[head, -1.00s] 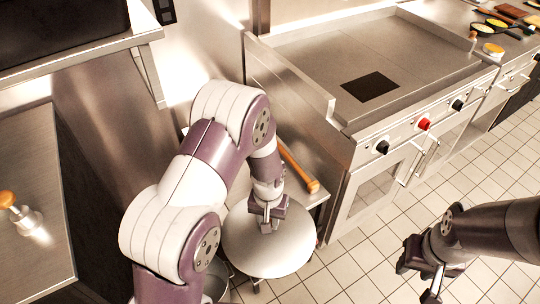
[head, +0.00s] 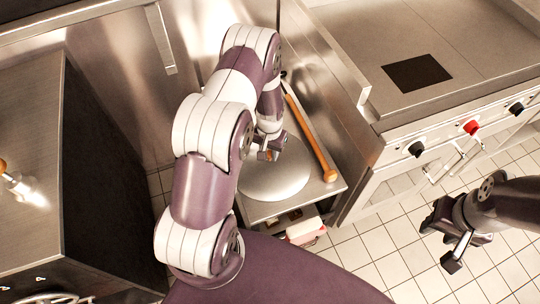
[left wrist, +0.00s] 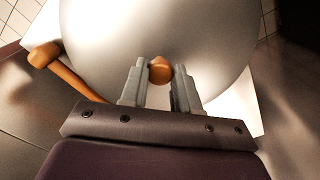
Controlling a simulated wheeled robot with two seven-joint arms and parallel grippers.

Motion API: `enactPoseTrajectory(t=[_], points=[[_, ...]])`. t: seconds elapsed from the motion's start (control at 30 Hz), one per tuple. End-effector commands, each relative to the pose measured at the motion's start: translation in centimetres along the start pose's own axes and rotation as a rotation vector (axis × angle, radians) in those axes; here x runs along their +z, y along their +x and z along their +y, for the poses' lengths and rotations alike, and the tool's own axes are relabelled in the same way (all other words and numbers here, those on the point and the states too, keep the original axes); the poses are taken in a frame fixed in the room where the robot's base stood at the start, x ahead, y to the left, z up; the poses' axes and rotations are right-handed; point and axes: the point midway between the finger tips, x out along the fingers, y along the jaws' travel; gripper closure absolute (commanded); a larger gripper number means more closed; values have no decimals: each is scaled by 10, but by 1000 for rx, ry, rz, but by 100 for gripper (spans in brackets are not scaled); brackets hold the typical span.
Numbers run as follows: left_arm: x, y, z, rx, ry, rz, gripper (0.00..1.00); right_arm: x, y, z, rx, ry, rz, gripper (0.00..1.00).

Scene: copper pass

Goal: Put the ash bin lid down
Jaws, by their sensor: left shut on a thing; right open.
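The ash bin lid (head: 276,178) is a round pale metal disc. It is over a low metal shelf (head: 335,184) between the griddle unit and the left counter; I cannot tell whether it touches the shelf. My left gripper (head: 269,152) is above it, shut on its orange-brown knob. The left wrist view shows the knob (left wrist: 160,70) between the two fingers (left wrist: 159,82), with the lid (left wrist: 160,28) spread out beyond. My right gripper (head: 447,243) is open and empty over the tiled floor at the right.
A wooden-handled tool (head: 312,140) lies on the shelf just right of the lid. The griddle unit (head: 400,140) with knobs stands to the right. A dark-sided counter (head: 100,165) stands left. Below the shelf is a red and white item (head: 305,231).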

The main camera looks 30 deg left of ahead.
Motion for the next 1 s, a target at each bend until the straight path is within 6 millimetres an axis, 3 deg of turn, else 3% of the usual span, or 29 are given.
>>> enactPoseTrajectory(t=[0.1,0.2,0.57,0.6,0.63,1.0], points=[[1,23,0,1,1,-5,100,0,-3,0,0,0,0,57],[0,33,0,0,0,-1,100,0,-3,0,0,0,0,57],[1,39,0,0,0,-1,100,0,2,0,0,0,0,57],[1,38,1,0,0,-1,56,0,0,0,0,0,0,57],[1,38,1,0,0,-2,47,0,0,0,0,0,0,57],[0,30,1,0,0,0,44,0,-4,0,0,0,0,57]])
